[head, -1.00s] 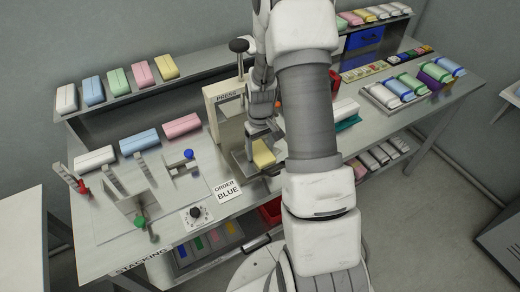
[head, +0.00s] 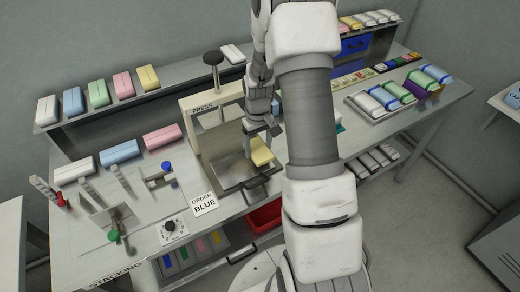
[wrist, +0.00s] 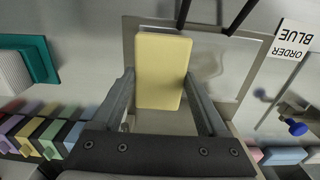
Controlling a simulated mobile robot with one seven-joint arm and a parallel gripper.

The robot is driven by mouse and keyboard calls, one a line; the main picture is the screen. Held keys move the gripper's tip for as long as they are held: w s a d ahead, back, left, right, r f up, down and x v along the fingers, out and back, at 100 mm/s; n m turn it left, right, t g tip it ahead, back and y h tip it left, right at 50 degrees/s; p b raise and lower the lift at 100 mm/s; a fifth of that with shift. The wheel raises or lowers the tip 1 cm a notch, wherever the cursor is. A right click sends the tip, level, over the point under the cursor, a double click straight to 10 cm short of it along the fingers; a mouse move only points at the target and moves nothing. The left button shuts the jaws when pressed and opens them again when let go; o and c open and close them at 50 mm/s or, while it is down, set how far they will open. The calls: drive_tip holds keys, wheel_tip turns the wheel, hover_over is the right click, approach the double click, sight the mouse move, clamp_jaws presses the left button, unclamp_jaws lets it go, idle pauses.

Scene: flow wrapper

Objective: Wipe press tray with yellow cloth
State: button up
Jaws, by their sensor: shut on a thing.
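My gripper (wrist: 160,95) is shut on the yellow cloth (wrist: 162,70), a block-like pad held between the two fingers. In the head view the cloth (head: 261,152) sits at the right side of the metal press tray (head: 233,176), low over it or touching; I cannot tell which. In the wrist view the tray (wrist: 257,75) lies behind the cloth as a shallow plate with a grey rim. A faint pale patch (wrist: 207,62) shows on its floor. My arm hides part of the area to the right of the tray.
The press frame (head: 190,130) with a black knob (head: 213,58) stands behind the tray. A rack of wrapped packs (head: 380,100) is at the right. Several coloured blocks line the back shelf.

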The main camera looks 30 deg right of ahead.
sight(258, 149)
drive_tip(key=shift+r+p, duration=1.55)
drive_tip(key=shift+r, duration=1.15)
